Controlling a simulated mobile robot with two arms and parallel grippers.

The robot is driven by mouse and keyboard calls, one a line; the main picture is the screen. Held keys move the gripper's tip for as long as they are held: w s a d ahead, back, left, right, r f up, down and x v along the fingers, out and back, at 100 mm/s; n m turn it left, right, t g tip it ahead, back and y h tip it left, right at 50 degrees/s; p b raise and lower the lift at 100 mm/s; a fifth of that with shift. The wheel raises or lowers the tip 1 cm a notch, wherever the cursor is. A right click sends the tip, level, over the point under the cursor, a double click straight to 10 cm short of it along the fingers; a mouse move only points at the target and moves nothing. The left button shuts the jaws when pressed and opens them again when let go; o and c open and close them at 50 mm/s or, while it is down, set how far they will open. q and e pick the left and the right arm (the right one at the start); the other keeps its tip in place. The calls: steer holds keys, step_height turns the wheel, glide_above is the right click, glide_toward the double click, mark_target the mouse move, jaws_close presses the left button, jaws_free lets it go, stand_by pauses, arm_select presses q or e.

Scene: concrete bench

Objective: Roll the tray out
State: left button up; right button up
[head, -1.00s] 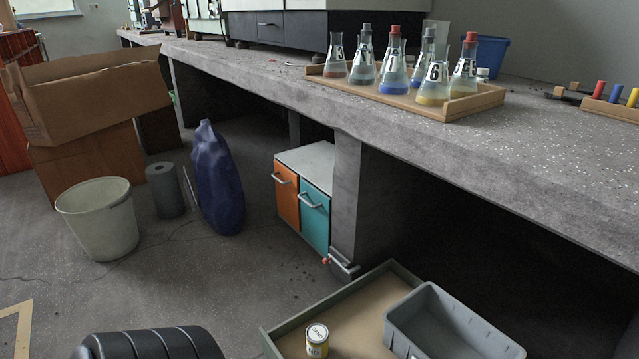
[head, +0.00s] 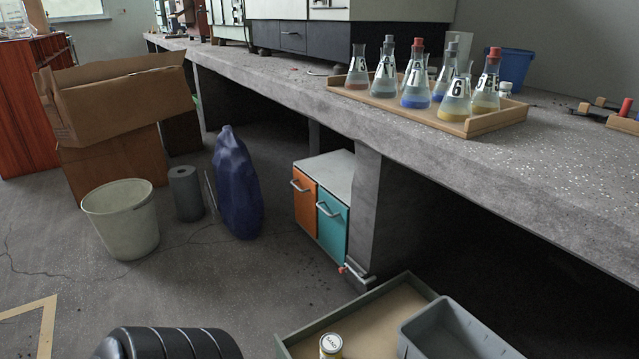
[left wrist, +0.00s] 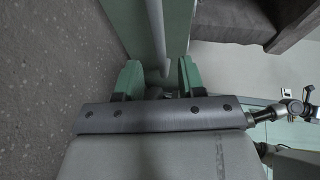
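The tray (head: 355,307) is a low, green-rimmed box with a tan floor. It lies at floor level by the bench, cut off by the bottom of the head view. A small can (head: 331,345) and a grey bin (head: 450,335) are in it. In the left wrist view, my left gripper (left wrist: 158,72) is open, with its two green fingers apart. A pale grey bar (left wrist: 157,35) runs between them, beside a green panel (left wrist: 128,20); I cannot tell whether a finger touches it. The left gripper is outside the head view. My right gripper is not in view.
A concrete bench (head: 470,180) with its pillar (head: 366,215) overhangs the tray's right side. A small cabinet (head: 320,205), a blue sack (head: 237,185) and a pale bucket (head: 122,220) stand behind. A wooden tray (head: 490,122) of flasks is on the bench.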

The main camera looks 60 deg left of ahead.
arm_select(q)
steer(key=v, duration=0.5)
steer(key=shift+p, duration=0.4)
steer(key=shift+w+r, duration=0.1)
